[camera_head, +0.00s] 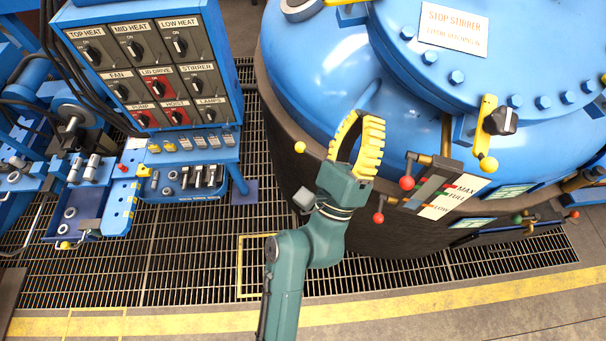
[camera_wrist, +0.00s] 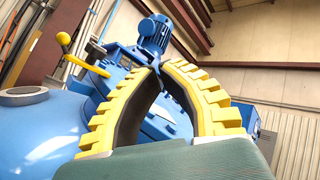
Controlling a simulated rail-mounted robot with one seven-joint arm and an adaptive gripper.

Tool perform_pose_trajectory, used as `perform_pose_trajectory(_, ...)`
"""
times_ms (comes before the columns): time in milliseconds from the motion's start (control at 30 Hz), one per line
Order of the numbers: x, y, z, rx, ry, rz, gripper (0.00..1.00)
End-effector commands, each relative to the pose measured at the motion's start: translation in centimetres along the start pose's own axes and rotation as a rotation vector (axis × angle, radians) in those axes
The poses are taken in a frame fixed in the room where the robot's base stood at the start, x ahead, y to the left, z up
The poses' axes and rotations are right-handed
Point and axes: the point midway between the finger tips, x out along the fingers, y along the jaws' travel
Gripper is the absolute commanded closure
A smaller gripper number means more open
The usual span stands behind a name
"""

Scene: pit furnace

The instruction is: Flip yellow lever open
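A yellow lever (camera_head: 486,125) with a yellow ball end and a dark knob stands upright at the vessel's lid flange, right of my gripper in the head view. A small yellow ball (camera_head: 300,147) shows left of my gripper; any stem is hidden. A yellow lever (camera_wrist: 82,62) with a ball end shows at upper left in the wrist view; I cannot tell which head-view part it matches. My gripper (camera_head: 364,116) is in front of the blue vessel, with its ribbed yellow fingers bowed and their tips together. It also shows in the wrist view (camera_wrist: 160,68), empty.
The blue vessel (camera_head: 315,75) fills the upper right. Red-ball levers (camera_head: 406,183) and a level gauge (camera_head: 445,195) project from its side. A switch panel (camera_head: 150,65) and a tool shelf (camera_head: 90,205) stand at left. Floor grating (camera_head: 190,265) between them is clear.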

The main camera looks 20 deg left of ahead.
Motion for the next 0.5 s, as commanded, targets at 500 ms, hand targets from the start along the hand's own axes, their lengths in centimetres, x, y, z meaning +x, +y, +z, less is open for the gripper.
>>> perform_pose_trajectory(500, -23.0, 21.0, -11.9, 0.159, 0.119, 0.21, 1.0)
